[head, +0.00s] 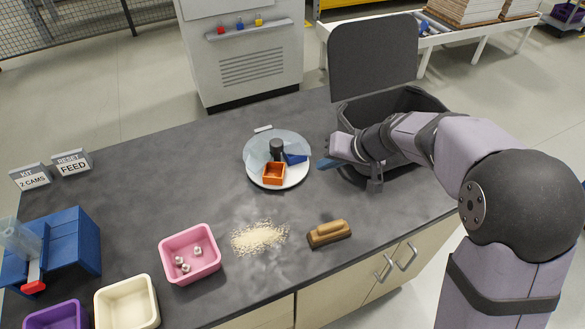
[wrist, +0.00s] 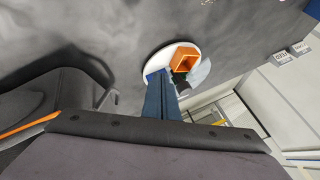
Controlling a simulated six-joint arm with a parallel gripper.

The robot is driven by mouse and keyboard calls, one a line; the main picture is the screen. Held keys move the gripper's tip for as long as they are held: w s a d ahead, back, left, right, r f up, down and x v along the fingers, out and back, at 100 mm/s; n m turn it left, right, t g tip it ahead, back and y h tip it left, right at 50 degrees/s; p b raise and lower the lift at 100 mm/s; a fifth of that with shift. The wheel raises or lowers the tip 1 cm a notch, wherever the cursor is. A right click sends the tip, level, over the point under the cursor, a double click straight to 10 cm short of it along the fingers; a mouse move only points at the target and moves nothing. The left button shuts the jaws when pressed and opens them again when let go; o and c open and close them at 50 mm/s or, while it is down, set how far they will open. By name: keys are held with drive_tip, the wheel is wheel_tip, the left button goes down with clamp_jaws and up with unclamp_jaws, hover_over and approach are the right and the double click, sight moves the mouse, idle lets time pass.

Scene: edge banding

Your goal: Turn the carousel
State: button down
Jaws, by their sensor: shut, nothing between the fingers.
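The carousel (head: 297,177) is a round white plate with a dark central knob (head: 277,147) and a clear cover over part of it. An orange square bin (head: 274,174) sits at its front, and a blue bin (head: 296,158) sits at its right. My gripper (head: 323,165) is shut and empty, just right of the carousel near the blue bin. I cannot tell whether it touches the plate. In the wrist view the blue fingers (wrist: 160,85) lie together and point at the plate (wrist: 157,62); the orange bin (wrist: 185,58) shows beyond them.
A dark open bin (head: 415,100) with a raised lid stands right, under my arm. A brown brush (head: 329,233) and a pile of pale pellets (head: 259,237) lie in front. A pink tray (head: 190,254) holds several metal pieces. The counter left of the carousel is clear.

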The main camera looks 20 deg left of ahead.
drive_tip(key=p, duration=0.2)
approach(284, 174)
drive_tip(key=w+f, duration=0.1)
drive_tip(key=d+f, duration=0.1)
drive_tip(key=w+f, duration=0.1)
drive_tip(key=shift+w+d+f, duration=0.3)
drive_tip(key=shift+d, duration=0.05)
drive_tip(key=a+p, duration=0.1)
drive_tip(key=a, duration=0.2)
drive_tip(key=shift+s+f+p, duration=0.15)
drive_tip(key=shift+s+p, duration=0.05)
drive_tip(key=shift+p, duration=0.15)
drive_tip(key=shift+s+a+f, duration=0.15)
drive_tip(key=shift+a, duration=0.45)
